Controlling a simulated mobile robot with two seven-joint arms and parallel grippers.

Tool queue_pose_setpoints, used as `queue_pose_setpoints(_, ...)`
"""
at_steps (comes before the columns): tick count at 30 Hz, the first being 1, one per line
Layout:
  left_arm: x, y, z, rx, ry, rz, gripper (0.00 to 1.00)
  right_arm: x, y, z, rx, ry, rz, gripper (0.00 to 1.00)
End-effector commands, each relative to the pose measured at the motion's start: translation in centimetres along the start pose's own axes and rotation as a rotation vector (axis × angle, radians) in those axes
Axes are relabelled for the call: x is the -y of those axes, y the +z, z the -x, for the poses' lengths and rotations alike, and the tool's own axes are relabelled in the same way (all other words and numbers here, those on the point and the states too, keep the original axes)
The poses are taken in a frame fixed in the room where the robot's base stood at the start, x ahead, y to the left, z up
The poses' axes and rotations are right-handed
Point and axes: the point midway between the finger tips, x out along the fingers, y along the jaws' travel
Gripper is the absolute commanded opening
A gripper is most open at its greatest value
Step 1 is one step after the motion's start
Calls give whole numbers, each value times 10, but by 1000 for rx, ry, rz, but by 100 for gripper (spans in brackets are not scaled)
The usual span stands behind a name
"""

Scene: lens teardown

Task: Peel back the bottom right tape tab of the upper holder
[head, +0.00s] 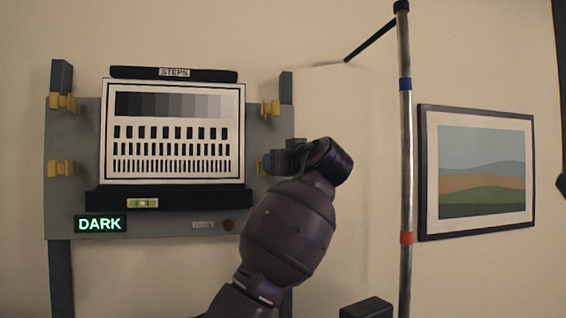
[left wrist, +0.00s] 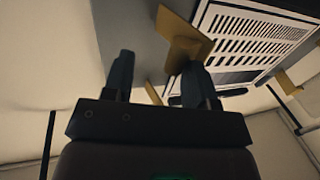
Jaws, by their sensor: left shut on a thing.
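A chart (head: 173,174) with grey steps and rows of black bars stands on a grey board (head: 75,140) under a black bar labelled STEPS (head: 205,75). Yellow tabs show at the upper left (head: 62,102), lower left (head: 61,168) and upper right (head: 270,108). The lower right tab (head: 262,168) is mostly hidden by my left gripper (head: 272,163). In the left wrist view, the yellow tab (left wrist: 184,42) sits at the fingers of my left gripper (left wrist: 160,82), which is shut on it. Its exact grip is dim. My right gripper is not in view.
A lit DARK sign (head: 100,224), a dark ledge with a level (head: 142,203) and a brown knob (head: 229,225) sit below the chart.

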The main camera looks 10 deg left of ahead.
Motion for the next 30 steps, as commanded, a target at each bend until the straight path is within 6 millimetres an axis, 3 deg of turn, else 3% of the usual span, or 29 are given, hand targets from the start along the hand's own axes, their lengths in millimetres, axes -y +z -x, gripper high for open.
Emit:
queue_pose_setpoints(11, -1, 8, -4, 13, 1, -7, 45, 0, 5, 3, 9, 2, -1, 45)
queue_pose_setpoints(16, -2, 9, 4, 13, 2, -6, 45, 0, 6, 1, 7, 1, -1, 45)
queue_pose_setpoints(30, 0, 1, 88, -2, 6, 1, 45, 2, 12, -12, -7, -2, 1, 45)
